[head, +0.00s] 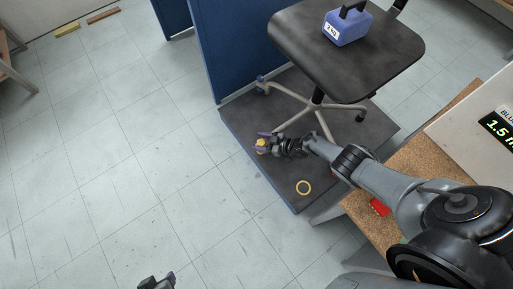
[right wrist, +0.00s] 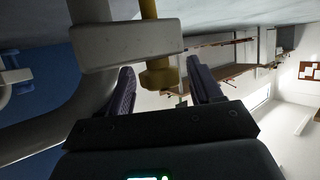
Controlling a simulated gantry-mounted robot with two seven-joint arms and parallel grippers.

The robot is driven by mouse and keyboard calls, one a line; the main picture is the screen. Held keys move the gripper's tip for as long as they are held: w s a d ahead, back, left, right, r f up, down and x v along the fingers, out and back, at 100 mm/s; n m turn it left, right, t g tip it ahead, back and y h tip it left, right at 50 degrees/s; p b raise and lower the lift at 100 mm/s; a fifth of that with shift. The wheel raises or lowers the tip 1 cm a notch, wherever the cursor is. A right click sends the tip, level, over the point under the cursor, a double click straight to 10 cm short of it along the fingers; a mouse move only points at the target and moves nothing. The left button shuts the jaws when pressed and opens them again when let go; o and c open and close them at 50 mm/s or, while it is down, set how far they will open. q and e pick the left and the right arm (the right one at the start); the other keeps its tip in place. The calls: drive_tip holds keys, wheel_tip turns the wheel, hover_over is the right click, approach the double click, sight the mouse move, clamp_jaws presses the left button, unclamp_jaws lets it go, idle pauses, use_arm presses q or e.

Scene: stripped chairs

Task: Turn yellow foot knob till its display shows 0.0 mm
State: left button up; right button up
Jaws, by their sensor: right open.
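The yellow foot knob (head: 261,146) is at the left edge of the dark platform (head: 240,118) in the head view. In the right wrist view the yellow knob (right wrist: 158,76) hangs below a pale block, on a yellow stem. My right gripper (head: 264,140) is open at the knob. Its two purple-grey fingers (right wrist: 160,70) stand on either side of the knob, with gaps visible. A display (head: 496,126) at the right edge shows green digits "1.5 m", cut off, under lettering starting "BLU". My left gripper (head: 157,282) shows only partly at the bottom edge.
A black chair (head: 345,75) stands on the platform with a blue weight (head: 347,27) on its seat. Blue panels (head: 238,50) stand behind. A red item (head: 379,207) is on the cork bench (head: 385,230). The tiled floor at left is mostly clear.

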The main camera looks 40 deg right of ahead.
drive_tip(key=p+v, duration=0.7)
drive_tip(key=v, duration=0.4)
drive_tip(key=a+r+n+g+h+p, duration=0.2)
drive_tip(key=a+r+g+p, duration=0.1)
drive_tip(key=a+r+p, duration=0.85)
drive_tip(key=s+a+r+m+h+p, duration=0.1)
drive_tip(key=a+r+p, duration=0.1)
drive_tip(key=r, duration=0.5)
drive_tip(key=s+a+r+g+h+p, duration=0.1)
drive_tip(key=a+r+p, duration=0.2)
drive_tip(key=r, duration=0.5)
drive_tip(key=shift+s+a+r+m+h+p, duration=0.25)
drive_tip(key=shift+s+m+h+p, duration=0.15)
drive_tip(key=shift+p, duration=0.3)
